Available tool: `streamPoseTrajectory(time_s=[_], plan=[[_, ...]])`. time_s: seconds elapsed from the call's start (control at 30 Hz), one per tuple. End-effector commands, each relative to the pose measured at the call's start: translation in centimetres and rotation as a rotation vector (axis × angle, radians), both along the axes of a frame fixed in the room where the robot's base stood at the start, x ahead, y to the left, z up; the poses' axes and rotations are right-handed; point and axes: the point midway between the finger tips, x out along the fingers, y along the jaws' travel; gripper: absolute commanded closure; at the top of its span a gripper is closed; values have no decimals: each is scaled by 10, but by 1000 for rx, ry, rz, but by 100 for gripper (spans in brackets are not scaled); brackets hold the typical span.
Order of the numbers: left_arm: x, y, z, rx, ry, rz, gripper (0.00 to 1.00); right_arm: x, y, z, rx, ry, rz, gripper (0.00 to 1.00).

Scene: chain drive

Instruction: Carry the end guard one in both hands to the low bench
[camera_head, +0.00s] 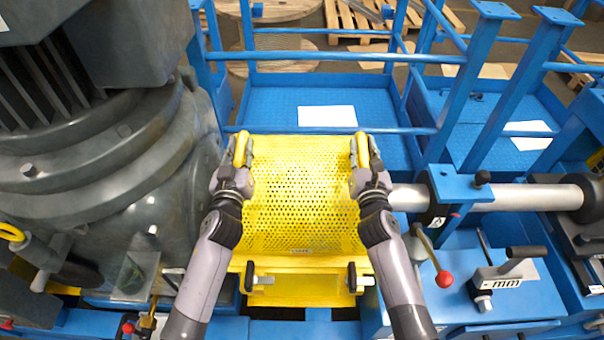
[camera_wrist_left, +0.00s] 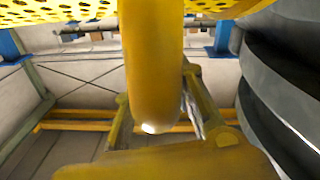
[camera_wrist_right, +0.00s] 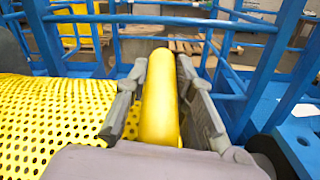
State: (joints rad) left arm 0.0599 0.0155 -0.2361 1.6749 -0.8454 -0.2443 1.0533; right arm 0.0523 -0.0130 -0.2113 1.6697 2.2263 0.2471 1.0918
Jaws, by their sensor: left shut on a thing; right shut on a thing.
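The end guard one, a yellow perforated sheet cover (camera_head: 303,195), sits in the middle of the head view, with a yellow bar handle on each side. My left gripper (camera_head: 240,155) is shut on its left handle, which fills the left wrist view (camera_wrist_left: 152,70). My right gripper (camera_head: 362,155) is shut on its right handle, a yellow bar between the fingers in the right wrist view (camera_wrist_right: 159,100). The guard's lower front has two black-knobbed latches. I cannot tell whether it rests on something beneath. The low bench cannot be made out for certain.
A large grey machine housing (camera_head: 110,180) stands close on the left. A metal shaft (camera_head: 520,197) and a red-knobbed lever (camera_head: 443,278) are close on the right. Blue railings (camera_head: 330,57) and a blue platform with a white sheet (camera_head: 327,116) lie behind the guard.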

Motion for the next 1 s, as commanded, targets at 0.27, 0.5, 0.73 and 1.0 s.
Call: streamPoseTrajectory(time_s=[0.27, 0.5, 0.73, 1.0], plan=[[0, 0, 0, 0, 0, 1, 100, 0, -1, 0, -1, 0, -1, 100], [1, 0, 6, 0, -9, -1, 100, 1, 0, 5, 0, -9, 1, 100], [1, 0, 12, 0, -9, -1, 100, 1, 0, 12, 0, -8, 0, 100], [1, 0, 34, -1, -10, -1, 100, 1, 0, 33, 0, -9, 0, 100]])
